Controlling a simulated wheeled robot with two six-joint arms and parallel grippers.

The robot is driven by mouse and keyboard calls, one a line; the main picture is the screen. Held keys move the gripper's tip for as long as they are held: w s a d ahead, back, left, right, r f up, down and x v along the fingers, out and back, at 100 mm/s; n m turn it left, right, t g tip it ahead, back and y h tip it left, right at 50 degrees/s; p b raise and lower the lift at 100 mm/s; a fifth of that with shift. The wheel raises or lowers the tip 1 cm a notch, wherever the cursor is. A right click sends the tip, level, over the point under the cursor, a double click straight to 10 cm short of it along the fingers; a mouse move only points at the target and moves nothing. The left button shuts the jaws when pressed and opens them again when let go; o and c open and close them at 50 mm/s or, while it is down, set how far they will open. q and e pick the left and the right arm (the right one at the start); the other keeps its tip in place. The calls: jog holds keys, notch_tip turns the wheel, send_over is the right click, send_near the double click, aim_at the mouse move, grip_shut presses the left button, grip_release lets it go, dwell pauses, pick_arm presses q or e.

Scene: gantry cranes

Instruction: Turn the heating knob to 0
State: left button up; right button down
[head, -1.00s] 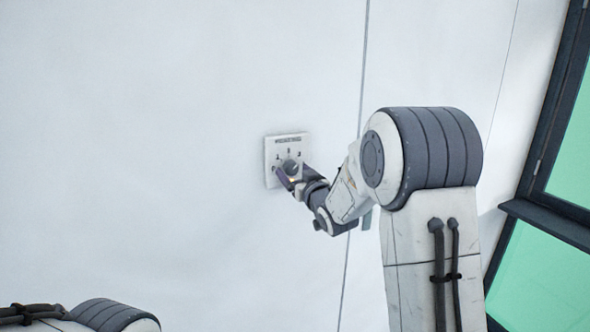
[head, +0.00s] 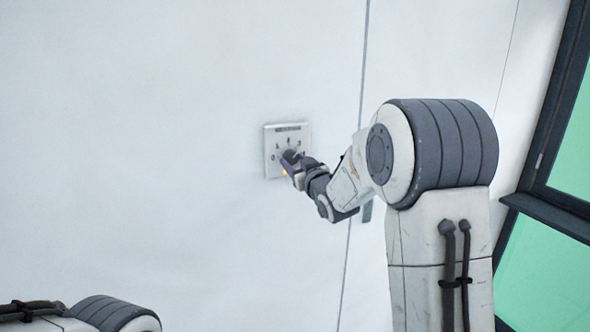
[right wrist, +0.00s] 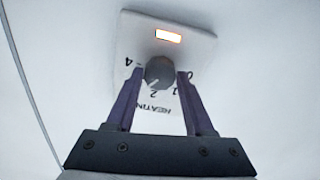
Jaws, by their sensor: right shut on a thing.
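The heating control plate (head: 270,139) is a pale square on the white wall in the head view. Its dark round knob (right wrist: 160,70) shows in the right wrist view with a pale pointer mark towards the lower left, near the 2. The 0 stands right of the knob and the 4 left; the 3 is not visible there. My right gripper (head: 291,159) is at the plate, shut on the knob, with one purple finger on each side. My left gripper is out of view; only part of my left arm shows at the bottom left.
A dark-framed window (head: 545,262) with green panes is at the right. The white wall (head: 130,130) left of the plate is bare and clear.

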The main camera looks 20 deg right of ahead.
jog(key=n+b, duration=1.1)
jog(key=b, duration=0.2)
jog(key=shift+f, duration=0.2)
jog(key=shift+n+b, duration=0.4)
jog(key=n+b, duration=0.2)
jog(key=shift+n, duration=0.4)
jog(key=n+b, duration=0.2)
jog(key=n, duration=0.1)
jog(key=shift+r+n, duration=0.1)
jog(key=shift+n, duration=0.2)
jog(key=n+b, duration=0.1)
jog(key=n, duration=0.2)
jog(key=shift+n, duration=0.3)
jog(key=shift+r+n+b, duration=0.1)
jog(key=shift+n+b, duration=0.7)
jog(key=shift+n, duration=0.9)
